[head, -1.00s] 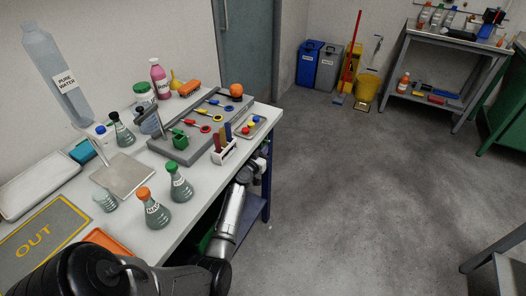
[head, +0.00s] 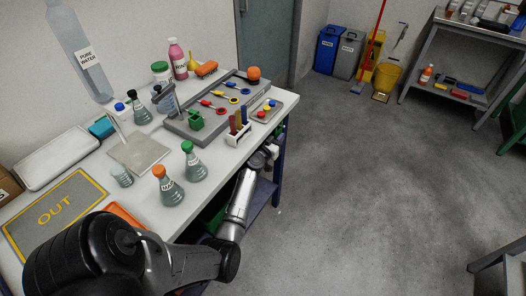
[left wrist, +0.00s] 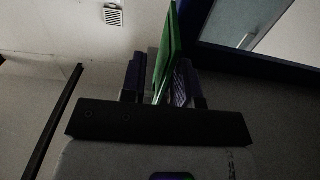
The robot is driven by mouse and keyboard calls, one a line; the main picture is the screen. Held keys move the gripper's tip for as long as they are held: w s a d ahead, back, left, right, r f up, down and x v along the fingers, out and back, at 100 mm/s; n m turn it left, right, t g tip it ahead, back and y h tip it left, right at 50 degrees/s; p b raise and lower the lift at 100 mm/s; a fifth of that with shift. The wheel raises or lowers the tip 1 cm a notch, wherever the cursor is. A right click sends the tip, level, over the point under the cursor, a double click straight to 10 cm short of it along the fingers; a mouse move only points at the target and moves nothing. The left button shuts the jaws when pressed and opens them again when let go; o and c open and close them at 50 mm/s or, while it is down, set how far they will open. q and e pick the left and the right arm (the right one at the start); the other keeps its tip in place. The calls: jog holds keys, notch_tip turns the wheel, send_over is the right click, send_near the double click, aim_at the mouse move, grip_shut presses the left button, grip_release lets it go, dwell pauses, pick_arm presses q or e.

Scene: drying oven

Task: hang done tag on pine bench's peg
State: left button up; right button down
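My left arm reaches along the front of the white-topped bench (head: 105,192). Its gripper (head: 270,152) is low by the bench's right front edge, small and partly hidden in the head view. In the left wrist view the gripper (left wrist: 162,88) has its two dark fingers on either side of a thin green plate (left wrist: 168,45), seen nearly edge-on. The plate looks held and sticks out past the fingertips; it may be the done tag, but no writing is readable. I cannot make out a peg in either view. My right gripper is not in view.
The bench holds flasks (head: 195,165), a grey rack (head: 190,130), a small tray (head: 268,117) and a yellow-lettered OUT mat (head: 82,198). Bins (head: 328,50), a yellow bucket (head: 387,75) and a grey shelf table (head: 455,60) stand behind. The floor (head: 370,180) at right is clear.

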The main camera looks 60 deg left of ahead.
pick_arm(q)
jog(key=p+v, duration=0.1)
jog(key=v, duration=1.2)
jog(key=shift+f+p, duration=0.25)
jog(key=shift+p, duration=0.15)
